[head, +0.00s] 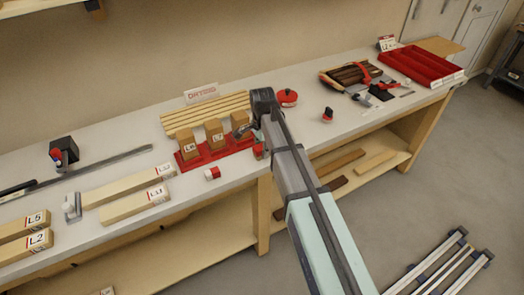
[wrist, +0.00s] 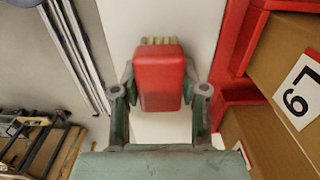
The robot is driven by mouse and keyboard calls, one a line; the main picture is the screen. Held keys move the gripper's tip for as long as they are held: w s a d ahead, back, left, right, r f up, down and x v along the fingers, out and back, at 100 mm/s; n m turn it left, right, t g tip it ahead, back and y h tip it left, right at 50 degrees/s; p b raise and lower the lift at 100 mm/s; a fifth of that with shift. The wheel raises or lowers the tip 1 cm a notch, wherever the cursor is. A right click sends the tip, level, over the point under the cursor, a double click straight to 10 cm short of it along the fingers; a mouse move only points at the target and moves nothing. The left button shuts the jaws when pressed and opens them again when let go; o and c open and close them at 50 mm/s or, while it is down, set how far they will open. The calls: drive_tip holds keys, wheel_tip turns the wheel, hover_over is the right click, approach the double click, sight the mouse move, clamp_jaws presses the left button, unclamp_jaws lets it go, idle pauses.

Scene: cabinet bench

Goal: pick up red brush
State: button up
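The red brush (wrist: 159,80) shows in the wrist view as a red block with pale bristles at its top end. It lies between the two fingers of my gripper (wrist: 159,75), one finger along each side. No clear gap shows at the fingertips, but I cannot tell whether they press on it. In the head view my gripper (head: 250,130) is low over the bench by the right end of the red block tray (head: 220,153). A small red piece (head: 258,151) shows just below it, partly hidden by my arm.
Labelled wooden blocks (head: 190,145) stand in the red tray, close beside my gripper. A small red-and-white item (head: 212,173) lies in front of the tray. The bench's front edge is near.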

drive_tip(key=shift+c, duration=1.2)
drive_tip(key=shift+r, duration=0.1)
wheel_tip(320, 180, up, 20)
drive_tip(key=b, duration=0.4)
drive_tip(key=o, duration=0.3)
drive_tip(key=shift+c, duration=0.9)
drive_tip(key=shift+p, duration=0.5)
